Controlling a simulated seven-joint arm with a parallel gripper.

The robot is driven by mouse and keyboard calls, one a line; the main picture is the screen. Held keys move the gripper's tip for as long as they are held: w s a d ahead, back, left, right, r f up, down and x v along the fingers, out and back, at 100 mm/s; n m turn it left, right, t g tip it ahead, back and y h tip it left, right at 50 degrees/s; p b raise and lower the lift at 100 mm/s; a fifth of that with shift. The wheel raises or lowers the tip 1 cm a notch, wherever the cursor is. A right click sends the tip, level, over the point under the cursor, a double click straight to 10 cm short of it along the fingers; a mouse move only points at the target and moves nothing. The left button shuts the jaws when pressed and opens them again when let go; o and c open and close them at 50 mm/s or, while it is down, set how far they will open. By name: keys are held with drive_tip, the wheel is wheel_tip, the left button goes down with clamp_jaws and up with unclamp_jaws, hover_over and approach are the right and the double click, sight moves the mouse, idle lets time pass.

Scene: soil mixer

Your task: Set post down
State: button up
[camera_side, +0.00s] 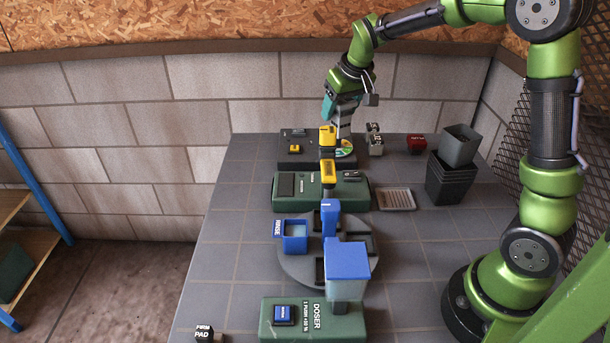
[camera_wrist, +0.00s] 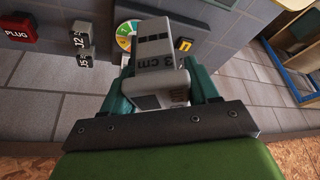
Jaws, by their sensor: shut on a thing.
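My gripper (camera_side: 338,124) is above the far end of the bench, at the dark grey station (camera_side: 292,165) with the coloured dial. In the wrist view my gripper (camera_wrist: 161,84) is shut on a grey post marked "3 cm" (camera_wrist: 155,50), with a teal finger on each side. In the side view a yellow block (camera_side: 327,136) stands just left of my fingers and partly hides what they hold. I cannot tell whether the post's lower end touches the station. The coloured dial (camera_wrist: 127,33) lies just beyond the post, partly covered by it.
A grey lettered cube (camera_side: 375,143), a red plug block (camera_side: 416,144) and stacked dark pots (camera_side: 450,180) stand right of the station. Nearer are a green device (camera_side: 283,203), a round turntable (camera_side: 297,264) with a blue rinse cup, and the green doser (camera_side: 345,325).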

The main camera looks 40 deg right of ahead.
drive_tip(key=a+n+g+y, duration=0.15)
drive_tip(key=a+n, duration=0.45)
drive_tip(key=a, duration=1)
drive_tip(key=a+n+y, duration=0.3)
drive_tip(key=a+n, duration=0.4)
drive_tip(key=a, duration=1)
drive_tip(key=shift+m+t, duration=0.25)
drive_tip(key=shift+m, duration=0.05)
drive_tip(key=shift+w+d+f, duration=0.1)
drive_tip(key=shift+d+f, duration=0.05)
drive_tip(key=shift+f, duration=3.5)
drive_tip(key=shift+w+d+f, duration=0.1)
drive_tip(key=shift+f, duration=3.5)
drive_tip(key=shift+f, duration=0.1)
drive_tip(key=o, duration=1.1)
